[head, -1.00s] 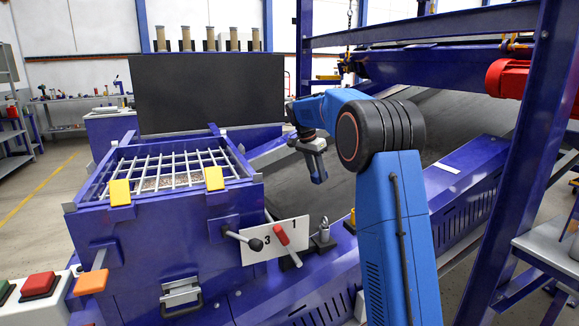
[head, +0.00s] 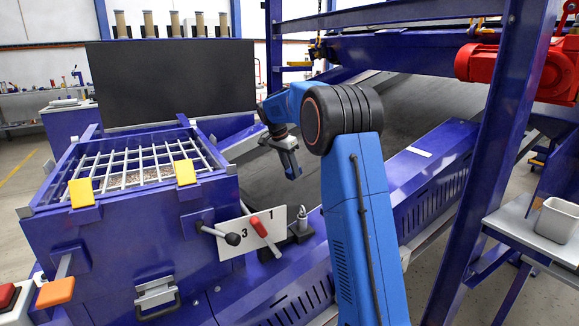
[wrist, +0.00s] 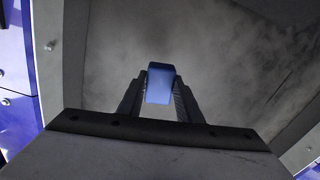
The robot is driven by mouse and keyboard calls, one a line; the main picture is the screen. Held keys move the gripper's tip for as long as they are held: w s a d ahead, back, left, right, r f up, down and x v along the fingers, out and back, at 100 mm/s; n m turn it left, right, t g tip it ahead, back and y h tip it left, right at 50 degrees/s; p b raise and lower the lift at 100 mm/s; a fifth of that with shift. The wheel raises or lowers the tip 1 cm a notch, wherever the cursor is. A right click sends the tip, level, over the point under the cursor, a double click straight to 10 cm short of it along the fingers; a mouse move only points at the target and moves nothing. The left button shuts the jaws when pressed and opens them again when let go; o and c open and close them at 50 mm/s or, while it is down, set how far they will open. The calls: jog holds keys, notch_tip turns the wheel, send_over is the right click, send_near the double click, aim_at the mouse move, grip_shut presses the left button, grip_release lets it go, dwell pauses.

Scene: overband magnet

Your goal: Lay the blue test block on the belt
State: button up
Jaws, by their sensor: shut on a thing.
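My gripper (head: 290,168) points down over the dark conveyor belt (head: 340,135), near its lower end beside the hopper. In the wrist view the blue test block (wrist: 160,84) sits between the two fingers (wrist: 160,100), and the gripper is shut on it. The dusty grey belt (wrist: 235,70) lies behind the block in that view. The block appears to be held above the belt; the size of the gap is hard to tell. In the head view the block is too small to make out clearly from the fingers.
A blue hopper with a white grid (head: 130,165) stands left of my gripper. A lever plate (head: 250,236) with a red and a black handle is in front. A blue frame post (head: 480,150) stands right, with a red motor (head: 480,62) above. A grey bin (head: 556,220) sits on a side shelf (head: 520,235).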

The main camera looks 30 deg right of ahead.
jog(key=shift+x, duration=5.55)
jog(key=shift+d, duration=0.1)
jog(key=o, duration=1.1)
jog(key=v, duration=1.7)
jog(key=shift+r, duration=0.15)
